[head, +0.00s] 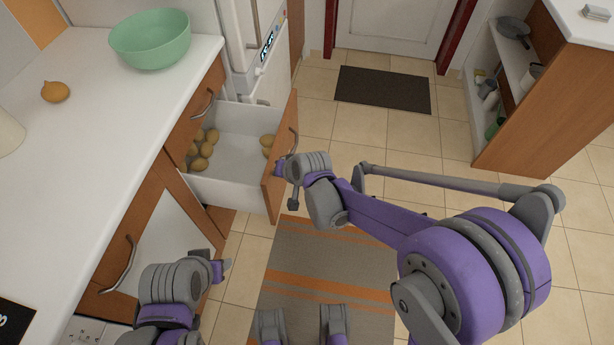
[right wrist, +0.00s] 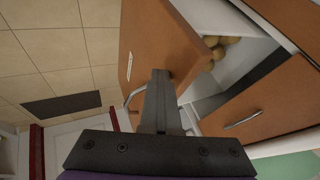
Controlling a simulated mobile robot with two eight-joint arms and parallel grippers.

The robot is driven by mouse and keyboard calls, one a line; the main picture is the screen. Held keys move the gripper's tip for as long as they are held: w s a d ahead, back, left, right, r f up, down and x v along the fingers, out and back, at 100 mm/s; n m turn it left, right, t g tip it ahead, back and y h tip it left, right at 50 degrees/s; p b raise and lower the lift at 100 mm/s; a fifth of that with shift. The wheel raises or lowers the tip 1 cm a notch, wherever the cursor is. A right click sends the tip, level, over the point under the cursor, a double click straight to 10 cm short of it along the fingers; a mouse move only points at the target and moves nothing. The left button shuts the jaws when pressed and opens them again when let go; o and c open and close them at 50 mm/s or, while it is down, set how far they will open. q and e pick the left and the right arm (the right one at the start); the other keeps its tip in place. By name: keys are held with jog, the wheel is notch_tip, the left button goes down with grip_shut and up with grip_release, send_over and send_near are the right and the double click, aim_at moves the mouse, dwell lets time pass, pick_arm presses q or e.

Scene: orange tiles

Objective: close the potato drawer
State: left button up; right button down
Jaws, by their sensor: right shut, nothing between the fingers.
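The potato drawer stands pulled out from the counter; its wooden front (head: 279,165) faces right and its white inside (head: 235,125) shows several potatoes (head: 203,150). My right gripper (head: 281,168) is at the outer face of the drawer front, beside its metal handle (head: 294,142). In the right wrist view the shut, empty fingers (right wrist: 160,78) reach to the drawer front (right wrist: 155,40), next to the handle (right wrist: 133,98); I cannot tell whether they touch it. My left gripper (head: 224,268) is near the lower cabinet, apart from the drawer; its fingers are too unclear to read.
The white counter (head: 100,130) holds a green bowl (head: 150,40) and an onion (head: 55,92). A fridge (head: 262,45) stands behind the drawer. A striped rug (head: 325,265) lies on the tiles. Open shelves (head: 500,75) stand at the right, with free floor between.

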pick_arm(q)
jog(key=shift+d+r+p, duration=0.1)
jog(key=shift+r+p, duration=0.55)
jog(key=shift+r, duration=0.05)
pick_arm(e)
jog(key=w+a, duration=0.3)
jog(key=a, duration=0.9)
jog(key=w+a, duration=0.4)
jog(key=a, duration=0.8)
jog(key=shift+a, duration=0.35)
jog(key=shift+a+r, duration=0.1)
